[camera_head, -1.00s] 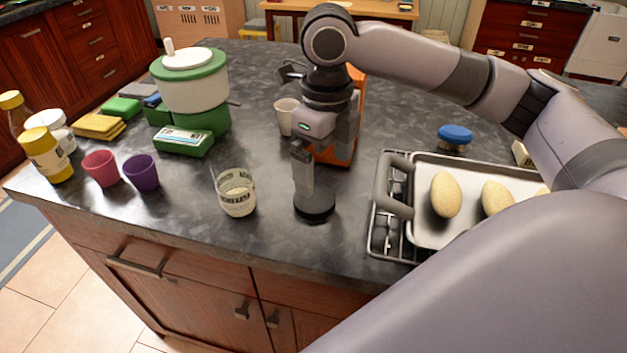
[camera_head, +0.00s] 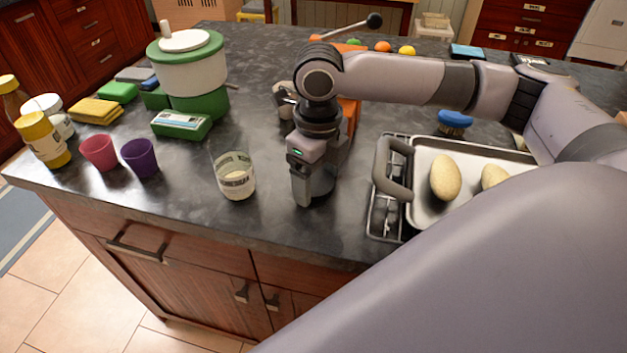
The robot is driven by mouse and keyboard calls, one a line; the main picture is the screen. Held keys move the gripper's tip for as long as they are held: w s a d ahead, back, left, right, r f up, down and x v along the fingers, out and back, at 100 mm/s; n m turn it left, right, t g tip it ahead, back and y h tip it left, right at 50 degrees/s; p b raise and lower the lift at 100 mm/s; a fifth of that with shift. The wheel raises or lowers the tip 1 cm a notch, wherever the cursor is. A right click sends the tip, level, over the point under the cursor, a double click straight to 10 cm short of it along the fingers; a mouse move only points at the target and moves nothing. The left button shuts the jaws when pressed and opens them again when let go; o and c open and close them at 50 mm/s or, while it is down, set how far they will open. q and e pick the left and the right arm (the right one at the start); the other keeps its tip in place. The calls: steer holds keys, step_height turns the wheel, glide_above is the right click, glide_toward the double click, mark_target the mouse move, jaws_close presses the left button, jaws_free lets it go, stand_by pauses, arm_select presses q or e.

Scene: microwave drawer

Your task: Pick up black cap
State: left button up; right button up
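The black cap (camera_head: 322,184) shows as a dark round shape on the counter, just behind and right of the fingers of my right gripper (camera_head: 301,195). The near finger and the gripper body hide part of it. The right gripper points down, low over the counter. Its far finger is hidden, so I cannot tell whether it is open or shut on the cap. My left gripper is not in view. A glass jar (camera_head: 236,182) with pale contents stands to the left of the cap, apart from it.
A grey-handled tray (camera_head: 430,212) with potato-like items (camera_head: 446,177) lies right of the gripper. An orange box (camera_head: 349,116) stands behind it. Purple (camera_head: 140,158) and red cups (camera_head: 99,153) stand left. Bare counter (camera_head: 277,225) lies in front of the gripper.

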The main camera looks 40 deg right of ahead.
mark_target(317, 183)
steer(key=c, duration=0.5)
steer(key=shift+c, duration=0.2)
step_height(317, 183, up, 20)
steer(key=p, duration=0.2)
steer(key=shift+p, duration=0.35)
